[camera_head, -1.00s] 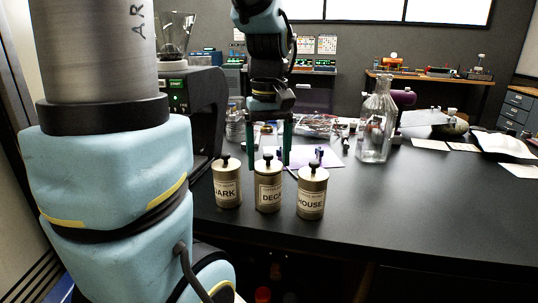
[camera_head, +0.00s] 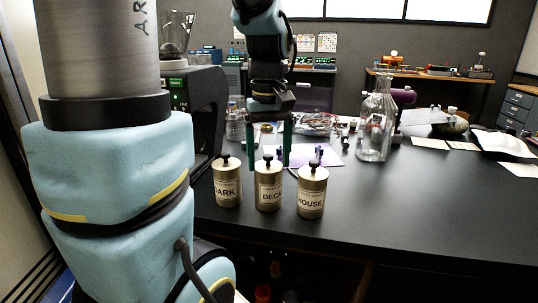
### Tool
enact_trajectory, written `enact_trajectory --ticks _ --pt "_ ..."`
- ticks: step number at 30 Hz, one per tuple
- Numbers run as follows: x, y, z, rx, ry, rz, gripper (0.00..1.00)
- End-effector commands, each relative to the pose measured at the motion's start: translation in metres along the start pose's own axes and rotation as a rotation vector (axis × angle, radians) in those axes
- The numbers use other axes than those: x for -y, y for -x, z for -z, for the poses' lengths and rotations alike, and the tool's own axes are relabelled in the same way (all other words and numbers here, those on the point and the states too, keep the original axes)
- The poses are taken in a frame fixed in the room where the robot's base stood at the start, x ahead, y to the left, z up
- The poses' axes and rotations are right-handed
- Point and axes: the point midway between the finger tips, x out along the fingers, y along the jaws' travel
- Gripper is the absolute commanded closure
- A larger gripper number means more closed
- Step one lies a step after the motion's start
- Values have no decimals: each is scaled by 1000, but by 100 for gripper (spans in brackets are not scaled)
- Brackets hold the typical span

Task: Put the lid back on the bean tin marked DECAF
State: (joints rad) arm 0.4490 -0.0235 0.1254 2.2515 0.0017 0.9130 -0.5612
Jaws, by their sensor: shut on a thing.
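The tin marked DECA, its last letter out of sight (camera_head: 269,196), stands upright in the middle of three metal tins on the black table. A lid with a black knob (camera_head: 267,157) shows at its top. My gripper (camera_head: 270,165) points down over this tin, a green finger on each side of the knob. It is shut on the lid. From this view I cannot tell whether the lid is fully seated or slightly above the rim. The tin marked DARK (camera_head: 227,190) stands to the left and the HOUSE tin (camera_head: 311,200) to the right, both with knobbed lids.
A clear glass bottle (camera_head: 376,130) stands behind to the right. A black machine (camera_head: 205,105) is at the left, with a small jar (camera_head: 235,122) beside it. Wires and a pale sheet (camera_head: 330,155) lie behind the tins. The table's right front is clear.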

Motion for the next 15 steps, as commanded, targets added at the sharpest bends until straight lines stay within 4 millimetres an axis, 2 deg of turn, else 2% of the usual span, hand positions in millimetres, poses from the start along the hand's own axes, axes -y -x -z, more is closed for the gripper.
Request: enact_trajectory --ticks 13,14,15 --pt "0 0 0 0 0 0 73" --pt "0 0 0 0 0 0 18" --pt "0 0 0 0 0 0 13"
